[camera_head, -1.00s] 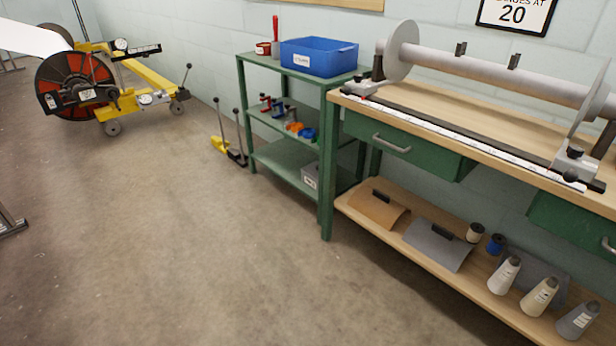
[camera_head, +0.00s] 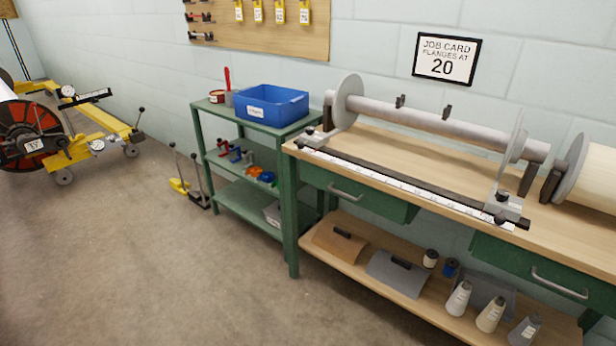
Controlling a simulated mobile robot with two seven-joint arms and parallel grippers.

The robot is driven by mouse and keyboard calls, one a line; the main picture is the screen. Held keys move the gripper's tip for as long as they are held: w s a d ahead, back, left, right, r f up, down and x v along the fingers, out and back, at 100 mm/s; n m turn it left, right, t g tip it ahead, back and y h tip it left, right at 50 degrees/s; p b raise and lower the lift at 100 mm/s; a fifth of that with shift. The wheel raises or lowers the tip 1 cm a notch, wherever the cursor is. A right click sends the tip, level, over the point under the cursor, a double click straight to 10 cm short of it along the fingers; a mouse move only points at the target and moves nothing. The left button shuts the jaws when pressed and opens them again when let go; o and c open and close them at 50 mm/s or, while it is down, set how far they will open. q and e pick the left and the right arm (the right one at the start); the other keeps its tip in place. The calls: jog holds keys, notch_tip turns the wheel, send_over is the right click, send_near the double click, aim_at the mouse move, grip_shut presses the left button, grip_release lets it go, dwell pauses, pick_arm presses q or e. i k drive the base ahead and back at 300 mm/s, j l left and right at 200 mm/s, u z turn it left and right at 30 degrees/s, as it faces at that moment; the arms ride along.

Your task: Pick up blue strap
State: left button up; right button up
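A small blue coiled item (camera_head: 267,177), which looks like the blue strap, lies on the middle shelf of the green rack (camera_head: 287,215). An orange coiled item (camera_head: 253,171) lies just left of it. Both are small in the view, so their detail is hard to tell. Neither of my grippers is in view.
A blue bin (camera_head: 270,108) stands on the rack's top. Red and blue clamp-like tools (camera_head: 235,154) share the middle shelf. A workbench (camera_head: 400,150) with a roller adjoins on the right. Yellow-and-black levered tools (camera_head: 187,186) stand left of the rack. The floor (camera_head: 150,260) in front is clear.

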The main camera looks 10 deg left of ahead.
aim_at(267, 177)
jog(key=i+j+z, duration=0.35)
jog(key=i+j, duration=0.15)
jog(key=i+j+z, duration=0.2)
jog(key=j, duration=0.2)
jog(key=i+j+z, duration=0.15)
jog(key=j, duration=0.25)
jog(key=i+j+z, duration=0.2)
jog(key=j, duration=0.2)
jog(key=i, duration=0.05)
